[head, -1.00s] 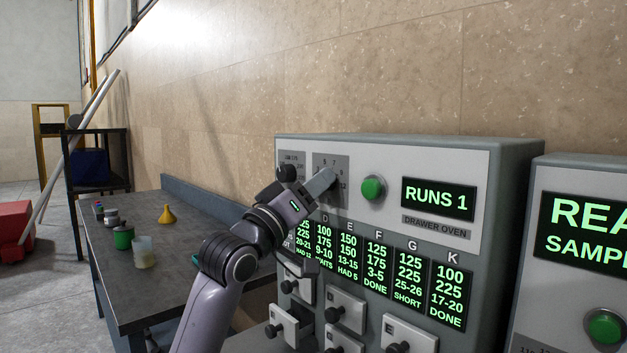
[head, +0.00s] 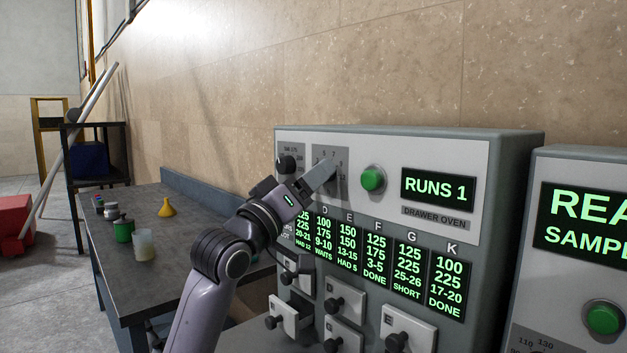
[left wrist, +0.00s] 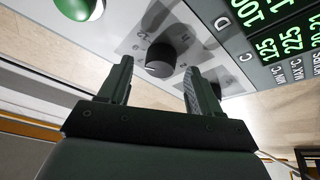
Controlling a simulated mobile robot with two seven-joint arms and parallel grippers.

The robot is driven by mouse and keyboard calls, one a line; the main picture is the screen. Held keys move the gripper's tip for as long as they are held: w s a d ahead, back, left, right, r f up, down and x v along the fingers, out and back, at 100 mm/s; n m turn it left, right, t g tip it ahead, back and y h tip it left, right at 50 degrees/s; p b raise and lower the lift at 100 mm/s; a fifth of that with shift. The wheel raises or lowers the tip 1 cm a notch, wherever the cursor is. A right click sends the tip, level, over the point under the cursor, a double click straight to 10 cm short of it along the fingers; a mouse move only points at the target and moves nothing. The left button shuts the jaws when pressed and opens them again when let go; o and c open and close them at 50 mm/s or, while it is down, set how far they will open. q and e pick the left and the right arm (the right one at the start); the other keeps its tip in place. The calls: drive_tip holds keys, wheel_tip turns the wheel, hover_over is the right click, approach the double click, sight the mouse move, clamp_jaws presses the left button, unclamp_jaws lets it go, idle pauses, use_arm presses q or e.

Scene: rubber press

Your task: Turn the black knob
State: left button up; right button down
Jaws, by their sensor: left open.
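The drawer oven's grey front panel (head: 440,160) carries two dials. A black knob (head: 286,164) shows on the left dial. The right dial (head: 322,155) is partly covered by my left gripper (head: 325,172), which is in front of it. In the left wrist view, a round black knob (left wrist: 160,59) with a small pale mark lies between and just beyond the open fingers of my left gripper (left wrist: 157,72). The fingers are on either side of it, with nothing gripped; I cannot tell if either touches it. My right gripper is not in view.
A green button (head: 373,179) sits right of the dials, above a green-lettered display (head: 375,265). Below, one small drawer (head: 290,312) stands open. A second machine (head: 585,180) is on the right. A bench (head: 195,220) on the left holds a yellow funnel (head: 166,208) and small containers.

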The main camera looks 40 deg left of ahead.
use_arm(q)
drive_tip(key=b+v, duration=0.1)
drive_tip(key=v, duration=0.5)
drive_tip(key=shift+c, duration=0.4)
